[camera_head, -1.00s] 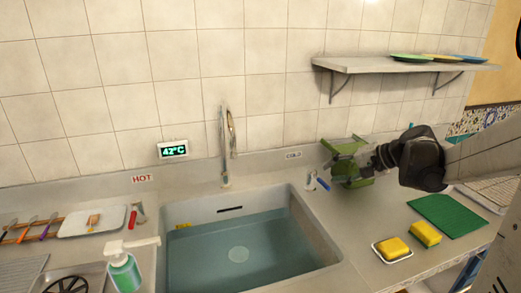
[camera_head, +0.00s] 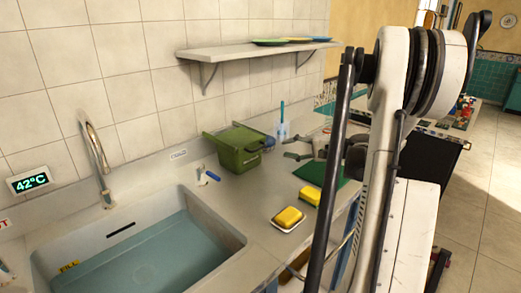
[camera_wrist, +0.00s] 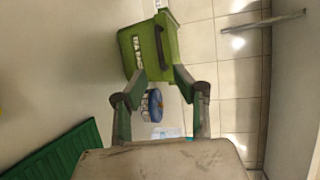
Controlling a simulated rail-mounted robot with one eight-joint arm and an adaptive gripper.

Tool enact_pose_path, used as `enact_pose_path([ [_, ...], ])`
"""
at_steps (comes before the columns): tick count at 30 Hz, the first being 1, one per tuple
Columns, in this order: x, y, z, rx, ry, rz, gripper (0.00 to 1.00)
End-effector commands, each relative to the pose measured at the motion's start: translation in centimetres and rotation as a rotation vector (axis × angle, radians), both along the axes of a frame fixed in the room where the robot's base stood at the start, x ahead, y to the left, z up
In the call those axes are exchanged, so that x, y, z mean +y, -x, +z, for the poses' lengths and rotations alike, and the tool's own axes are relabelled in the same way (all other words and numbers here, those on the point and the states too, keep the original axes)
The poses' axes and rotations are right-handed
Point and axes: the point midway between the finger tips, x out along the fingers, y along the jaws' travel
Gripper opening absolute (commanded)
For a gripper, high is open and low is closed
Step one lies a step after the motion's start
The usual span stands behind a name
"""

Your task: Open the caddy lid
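The green caddy (camera_head: 238,152) stands on the counter right of the sink, below the shelf. A green flap (camera_head: 209,142) sticks out at its left side; it looks like the lid, but I cannot tell how far open it stands. In the wrist view the caddy (camera_wrist: 143,48) appears turned sideways beyond my fingertips, with a dark handle (camera_wrist: 160,47) across it. My gripper (camera_head: 291,147) is open and empty, apart from the caddy on its right. Both fingers also show spread in the wrist view (camera_wrist: 160,76).
A blue round object (camera_head: 268,142) and a clear container (camera_head: 283,128) are near the caddy. The shelf (camera_head: 255,50) overhangs behind. The sink (camera_head: 130,245) is at left.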

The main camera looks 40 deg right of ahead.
Motion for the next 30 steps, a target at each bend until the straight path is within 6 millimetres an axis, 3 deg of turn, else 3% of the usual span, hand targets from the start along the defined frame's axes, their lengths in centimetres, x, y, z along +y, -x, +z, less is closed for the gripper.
enact_pose_path([
  [15,4.1,-8.3,-1.9,0.0,0.001,0.002,0.28],
  [21,4.8,-9.8,-2.2,0.001,0.0,0.001,0.28],
  [30,5.0,-10.2,-2.2,0.001,0.0,0.0,0.28],
])
